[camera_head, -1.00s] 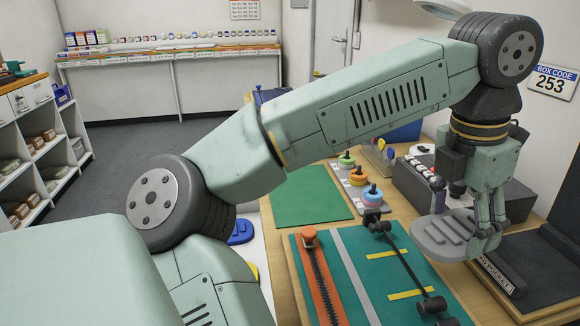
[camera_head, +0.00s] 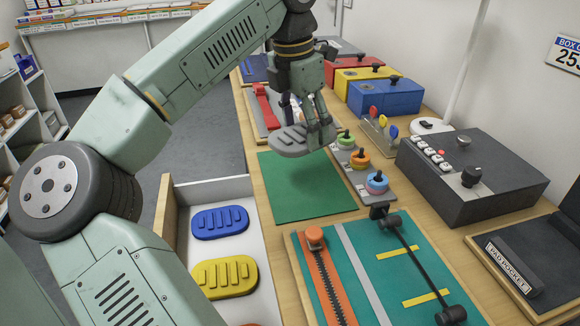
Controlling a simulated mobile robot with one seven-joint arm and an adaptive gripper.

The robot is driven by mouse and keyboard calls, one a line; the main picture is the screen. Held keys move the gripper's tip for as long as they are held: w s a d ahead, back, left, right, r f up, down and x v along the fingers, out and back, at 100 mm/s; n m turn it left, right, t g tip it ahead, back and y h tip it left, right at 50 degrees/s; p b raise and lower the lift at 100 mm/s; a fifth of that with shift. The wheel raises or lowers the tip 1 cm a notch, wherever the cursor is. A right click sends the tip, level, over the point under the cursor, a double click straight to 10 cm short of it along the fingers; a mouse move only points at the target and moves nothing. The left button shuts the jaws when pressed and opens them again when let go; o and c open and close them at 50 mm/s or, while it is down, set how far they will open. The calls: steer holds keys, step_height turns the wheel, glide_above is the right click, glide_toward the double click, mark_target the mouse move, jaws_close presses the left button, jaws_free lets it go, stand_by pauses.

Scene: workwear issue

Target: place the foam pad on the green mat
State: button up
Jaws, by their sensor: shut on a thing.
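The foam pad (camera_head: 290,140) is a grey oval with raised ribs. My gripper (camera_head: 318,135) is shut on its right side and holds it in the air, roughly level. The green mat (camera_head: 304,192) is a flat square on the wooden table. The pad appears over the far edge of the mat, apart from it. The mat's visible surface is bare; the pad hides part of its far edge.
A white drawer (camera_head: 255,267) left of the mat holds a blue pad (camera_head: 219,222) and a yellow pad (camera_head: 224,277). Coloured knobs (camera_head: 361,160) stand right of the mat. A teal board (camera_head: 377,242) with a zipper lies in front. A grey control box (camera_head: 470,172) stands at right.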

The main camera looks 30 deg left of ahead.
mark_target(298, 134)
step_height(298, 134, down, 9)
steer(key=shift+d+r+p, duration=0.1)
steer(key=shift+p, duration=0.4)
steer(key=shift+f, duration=0.25)
steer(key=o, duration=1.1)
steer(key=shift+r, duration=0.1)
steer(key=shift+o, duration=0.2)
steer(key=shift+r, duration=0.1)
steer(key=r, duration=0.4)
steer(key=s+r, duration=0.1)
steer(key=r, duration=0.3)
steer(key=r+b, duration=0.1)
steer(key=r, duration=0.3)
steer(key=shift+s+a, duration=0.3)
steer(key=shift+s, duration=0.05)
